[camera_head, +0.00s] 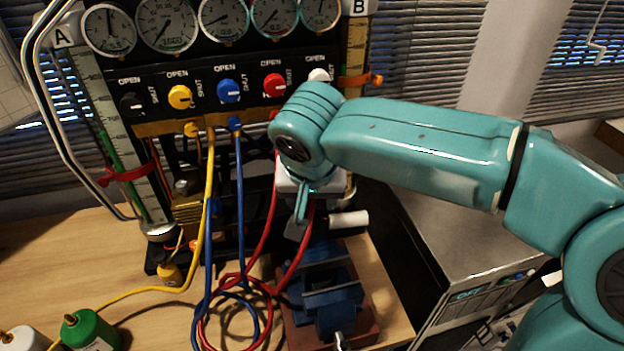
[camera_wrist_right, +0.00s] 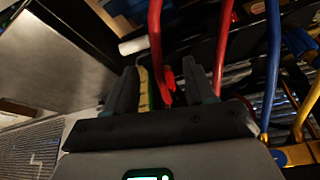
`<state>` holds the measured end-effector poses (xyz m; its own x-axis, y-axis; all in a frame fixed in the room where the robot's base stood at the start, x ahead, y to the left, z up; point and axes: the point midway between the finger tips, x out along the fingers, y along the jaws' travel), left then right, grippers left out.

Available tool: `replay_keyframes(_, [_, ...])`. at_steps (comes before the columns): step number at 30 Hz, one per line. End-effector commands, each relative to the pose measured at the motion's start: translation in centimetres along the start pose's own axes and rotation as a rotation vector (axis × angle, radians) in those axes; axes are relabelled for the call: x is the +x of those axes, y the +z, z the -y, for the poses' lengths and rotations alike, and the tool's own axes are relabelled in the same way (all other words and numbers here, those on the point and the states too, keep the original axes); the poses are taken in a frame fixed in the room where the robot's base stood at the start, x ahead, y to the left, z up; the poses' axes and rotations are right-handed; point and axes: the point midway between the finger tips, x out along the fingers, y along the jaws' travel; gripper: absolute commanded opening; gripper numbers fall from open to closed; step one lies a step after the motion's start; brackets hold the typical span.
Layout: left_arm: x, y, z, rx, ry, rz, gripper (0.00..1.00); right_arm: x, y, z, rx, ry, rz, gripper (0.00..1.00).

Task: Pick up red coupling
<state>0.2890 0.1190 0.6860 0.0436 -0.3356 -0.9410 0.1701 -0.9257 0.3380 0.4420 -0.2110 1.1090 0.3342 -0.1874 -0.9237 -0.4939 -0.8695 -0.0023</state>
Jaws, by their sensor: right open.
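The red hose (camera_head: 266,215) hangs in two strands from behind my right gripper and coils low on the bench. Its strands also show in the right wrist view (camera_wrist_right: 220,45). I cannot clearly make out the red coupling; a small patch of red (camera_head: 272,115) shows below the red knob, beside my arm. My right gripper (camera_head: 304,204) points at the rig in front of the red strands, its jaws partly hidden by its wrist. In the wrist view its dark fingers (camera_wrist_right: 160,70) are apart, with red hose and a small red piece visible beyond them. My left gripper is out of view.
Yellow hose (camera_head: 209,185) and blue hose (camera_head: 239,185) hang left of the red one. A blue vise (camera_head: 330,290) stands below my gripper. A grey metal box (camera_head: 440,240) is at right. A green bottle (camera_head: 88,330) stands at lower left.

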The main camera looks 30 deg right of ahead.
Motion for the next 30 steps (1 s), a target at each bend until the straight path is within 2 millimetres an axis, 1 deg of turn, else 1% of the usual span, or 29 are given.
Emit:
replay_keyframes(1, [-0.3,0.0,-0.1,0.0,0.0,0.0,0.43,0.1,-0.6,0.0,0.002,0.0,0.001,0.54])
replay_keyframes(5, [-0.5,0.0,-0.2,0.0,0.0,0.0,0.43,0.6,-1.5,0.0,0.0,0.0,0.0,0.54])
replay_keyframes(7, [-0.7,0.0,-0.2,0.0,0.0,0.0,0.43,0.8,-2.2,-0.1,0.001,0.001,0.001,0.54])
replay_keyframes(12, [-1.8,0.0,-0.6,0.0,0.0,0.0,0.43,2.1,-5.5,-0.1,0.003,0.003,0.002,0.54])
replay_keyframes(15, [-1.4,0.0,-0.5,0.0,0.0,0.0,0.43,4.1,-5.2,-0.1,-0.001,0.003,0.003,0.54])
replay_keyframes(18, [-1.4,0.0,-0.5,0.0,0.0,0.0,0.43,5.0,-5.3,0.0,-0.001,0.001,0.001,0.54])
replay_keyframes(26, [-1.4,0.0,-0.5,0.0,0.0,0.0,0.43,5.3,-5.3,0.0,-0.001,0.0,-0.001,0.54])
replay_keyframes(27, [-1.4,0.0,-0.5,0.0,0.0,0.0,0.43,5.3,-5.3,0.0,-0.001,0.0,-0.001,0.41])
replay_keyframes(29, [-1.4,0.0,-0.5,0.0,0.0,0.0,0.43,5.3,-5.3,0.0,-0.001,-0.001,0.0,0.22])
replay_keyframes(30, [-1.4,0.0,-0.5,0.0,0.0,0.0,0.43,5.3,-5.3,0.0,-0.001,-0.001,0.0,0.09])
